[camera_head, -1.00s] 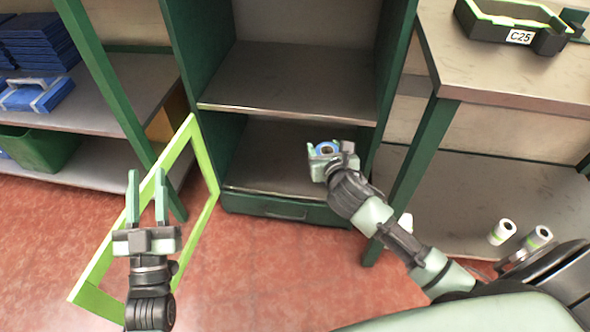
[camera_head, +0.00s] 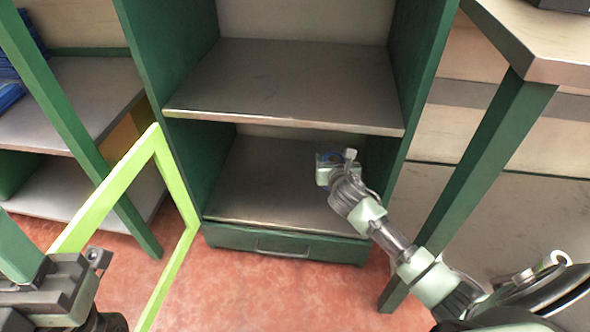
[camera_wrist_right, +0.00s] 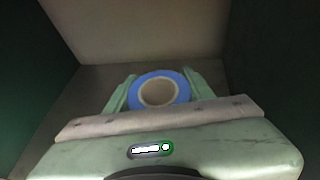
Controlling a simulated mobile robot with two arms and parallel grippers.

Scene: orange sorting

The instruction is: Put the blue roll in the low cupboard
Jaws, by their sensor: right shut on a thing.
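The low cupboard (camera_head: 262,212) is the lower compartment of a green cabinet, with a grey floor and open front. My right gripper (camera_head: 328,166) reaches into it on the right side, under the middle shelf. It is shut on the blue roll (camera_wrist_right: 160,76), whose ring shape sits between its two fingers in the right wrist view. In the head view the roll is mostly hidden by the gripper. Whether it touches the floor I cannot tell. My left gripper (camera_head: 20,255) is cut off at the lower left, with only one finger clearly showing.
A lime-green frame (camera_head: 172,185) stands open left of the cupboard. The middle shelf (camera_head: 290,85) lies above the gripper. A drawer (camera_head: 285,243) is below. A table with a green leg (camera_head: 480,160) stands right. The compartment's left side is clear.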

